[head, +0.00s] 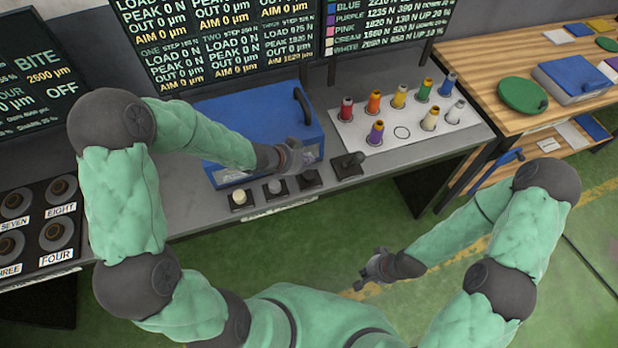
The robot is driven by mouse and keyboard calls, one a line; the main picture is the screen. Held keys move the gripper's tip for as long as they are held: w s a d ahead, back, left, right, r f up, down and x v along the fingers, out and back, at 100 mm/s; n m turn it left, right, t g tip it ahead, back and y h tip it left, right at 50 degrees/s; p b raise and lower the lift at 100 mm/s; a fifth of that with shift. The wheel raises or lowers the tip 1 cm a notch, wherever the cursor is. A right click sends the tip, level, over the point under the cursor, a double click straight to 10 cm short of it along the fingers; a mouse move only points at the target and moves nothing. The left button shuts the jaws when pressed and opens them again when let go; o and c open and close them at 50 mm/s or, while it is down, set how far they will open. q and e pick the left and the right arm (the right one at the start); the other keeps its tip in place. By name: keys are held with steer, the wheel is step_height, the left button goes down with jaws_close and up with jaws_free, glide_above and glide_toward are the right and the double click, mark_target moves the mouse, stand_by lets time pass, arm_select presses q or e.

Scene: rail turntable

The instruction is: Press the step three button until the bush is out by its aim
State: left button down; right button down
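A row of black-based buttons sits along the bench's front edge: a cream-capped one (239,198), a grey-capped one (275,188) and a third one (309,179). My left gripper (303,157) is just above and behind the third button and partly hides it. I cannot tell whether it touches the button or whether its fingers are shut. The rightmost column of the middle screen (287,48) reads a load of about 975 N and an out of 0 µm; its aim is too small to read surely. My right gripper (370,275) hangs over the green floor, apart from everything, its fingers unclear.
A blue box (262,108) with a black handle stands behind my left gripper. A black lever (348,165) is right of the buttons. A white board (367,146) holds several coloured pegs. A four-socket panel (37,228) is at left, a wooden bench (470,62) at right.

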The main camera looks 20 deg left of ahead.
mark_target(307, 175)
arm_select(q)
step_height(307, 175, down, 3)
steer(key=b, duration=0.2)
steer(key=shift+f+b, duration=0.2)
steer(key=shift+b, duration=0.1)
steer(key=shift+f+b, duration=0.5)
steer(key=shift+f, duration=0.1)
stand_by(0.6)
steer(key=shift+f, duration=0.4)
steer(key=shift+f+b, duration=0.6)
steer(key=shift+b, duration=0.1)
stand_by(0.7)
steer(key=shift+r, duration=0.15)
steer(key=shift+r+p, duration=0.85)
steer(key=shift+p, duration=0.2)
